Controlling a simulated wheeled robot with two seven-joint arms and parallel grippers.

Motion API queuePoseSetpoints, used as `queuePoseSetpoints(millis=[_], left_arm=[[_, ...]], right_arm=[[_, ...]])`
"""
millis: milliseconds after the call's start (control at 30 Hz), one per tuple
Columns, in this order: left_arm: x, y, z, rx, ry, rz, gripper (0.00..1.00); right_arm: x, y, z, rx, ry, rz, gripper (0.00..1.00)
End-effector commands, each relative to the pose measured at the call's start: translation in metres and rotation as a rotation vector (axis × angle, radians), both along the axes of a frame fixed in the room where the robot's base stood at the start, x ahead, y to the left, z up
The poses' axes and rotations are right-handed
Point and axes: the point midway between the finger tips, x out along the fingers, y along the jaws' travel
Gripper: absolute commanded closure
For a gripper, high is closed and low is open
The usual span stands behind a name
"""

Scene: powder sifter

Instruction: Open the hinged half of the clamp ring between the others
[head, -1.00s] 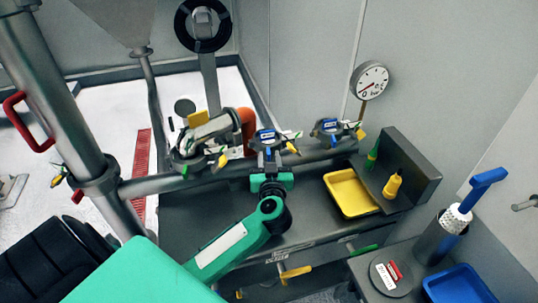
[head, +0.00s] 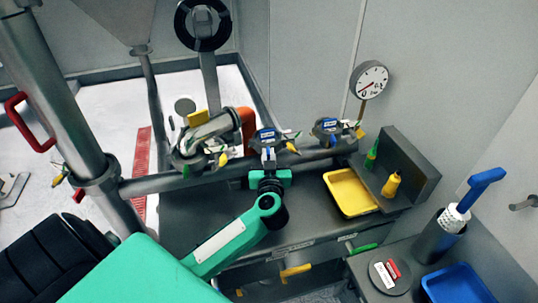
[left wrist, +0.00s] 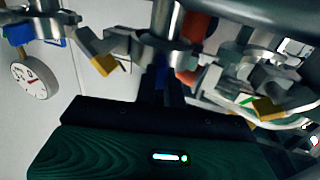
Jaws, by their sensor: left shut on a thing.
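The middle clamp ring (head: 268,136), with a blue label and a yellow tag, sits on a stub of the horizontal pipe, between two others. My left gripper (head: 269,157) is at its near side, shut on a part of it; its dark fingers hide which part. In the left wrist view the fingers (left wrist: 161,84) reach up to the underside of the metal ring (left wrist: 165,48). Whether the hinged half stands open cannot be told. The right-hand clamp ring (head: 328,127) and the left-hand one (head: 187,158) are apart from my gripper. My right gripper is not in view.
The horizontal pipe (head: 145,187) runs just behind my gripper. An orange elbow (head: 248,125) stands close left. A yellow tray (head: 350,192) and two small bottles are to the right, with a gauge (head: 369,80) behind. The dark bench (head: 190,215) is bare left of my arm.

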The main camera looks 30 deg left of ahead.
Motion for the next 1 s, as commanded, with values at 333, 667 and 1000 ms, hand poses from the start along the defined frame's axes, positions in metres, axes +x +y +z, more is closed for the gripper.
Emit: queuePoseSetpoints(millis=[333, 667, 1000], left_arm=[[-0.014, 0.006, 0.007, 0.006, 0.008, -0.159, 1.00], [-0.029, 0.015, 0.003, 0.004, 0.008, -0.359, 1.00], [-0.037, 0.022, 0.000, 0.003, 0.005, -0.502, 1.00]], right_arm=[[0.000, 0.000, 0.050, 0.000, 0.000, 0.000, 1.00], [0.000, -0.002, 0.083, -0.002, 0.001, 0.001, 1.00], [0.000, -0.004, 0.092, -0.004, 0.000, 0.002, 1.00]])
